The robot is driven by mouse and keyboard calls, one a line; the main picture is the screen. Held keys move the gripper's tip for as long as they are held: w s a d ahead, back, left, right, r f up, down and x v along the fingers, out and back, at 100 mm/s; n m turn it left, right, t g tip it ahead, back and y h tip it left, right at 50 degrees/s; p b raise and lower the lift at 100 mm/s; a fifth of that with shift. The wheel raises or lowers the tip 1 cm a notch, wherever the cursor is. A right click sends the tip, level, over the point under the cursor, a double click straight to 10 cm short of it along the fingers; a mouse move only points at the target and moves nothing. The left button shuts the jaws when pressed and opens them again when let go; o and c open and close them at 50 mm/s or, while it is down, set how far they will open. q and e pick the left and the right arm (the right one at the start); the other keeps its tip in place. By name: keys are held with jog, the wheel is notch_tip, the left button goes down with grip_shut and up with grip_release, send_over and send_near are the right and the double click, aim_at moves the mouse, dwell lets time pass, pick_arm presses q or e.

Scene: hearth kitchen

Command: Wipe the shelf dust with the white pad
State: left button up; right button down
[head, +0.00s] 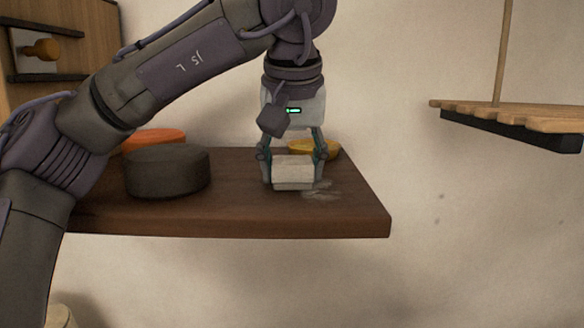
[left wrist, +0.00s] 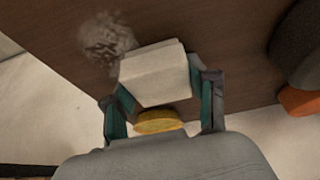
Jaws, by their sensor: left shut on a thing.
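The white pad (head: 293,171) is a pale block between the fingers of my left gripper (head: 293,165), which is shut on it. The pad is low at the brown shelf (head: 240,220); I cannot tell whether it touches the surface. A pale dust patch (head: 322,190) lies on the shelf just right of the pad. In the left wrist view the dust (left wrist: 106,38) shows as a grey smudge beside the upper left of the pad (left wrist: 155,75). Part of the dust may be hidden under the pad. My right gripper is in neither view.
A dark round container (head: 167,170) stands on the shelf left of the gripper, with an orange round thing (head: 155,138) behind it. A yellow round thing (head: 326,149) lies behind the gripper. A wooden slatted hanging shelf (head: 510,118) is at the right.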

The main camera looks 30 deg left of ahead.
aim_at(308, 183)
pick_arm(q)
jog(key=shift+w+a, duration=0.35)
jog(key=shift+w, duration=0.3)
jog(key=shift+w+a, duration=0.35)
jog(key=shift+w, duration=0.25)
jog(key=shift+d, duration=0.1)
jog(key=shift+d, duration=0.7)
jog(key=shift+s+d+f, duration=0.2)
jog(key=shift+s+d, duration=0.2)
jog(key=shift+d, duration=0.3)
jog(key=shift+s+d+f, duration=0.1)
jog(key=shift+s+d, duration=0.05)
jog(key=shift+c, duration=0.5)
jog(key=shift+s+f, duration=0.1)
jog(key=shift+s, duration=0.15)
jog(key=shift+c, duration=0.6)
jog(key=shift+s+d+f, duration=0.1)
jog(key=shift+s+d, duration=0.2)
jog(key=shift+s, duration=0.35)
jog(key=shift+s+d, duration=0.3)
jog(key=shift+s, duration=0.35)
jog(key=shift+s+d+r, duration=0.1)
jog(key=shift+s+d, duration=0.2)
jog(key=shift+s, duration=0.3)
jog(key=shift+s+d+r, duration=0.1)
jog(key=shift+s+d, duration=0.15)
jog(key=shift+s, duration=0.4)
jog(key=shift+s+d+r, duration=0.1)
jog(key=shift+s+d, duration=0.2)
jog(key=shift+s, duration=0.3)
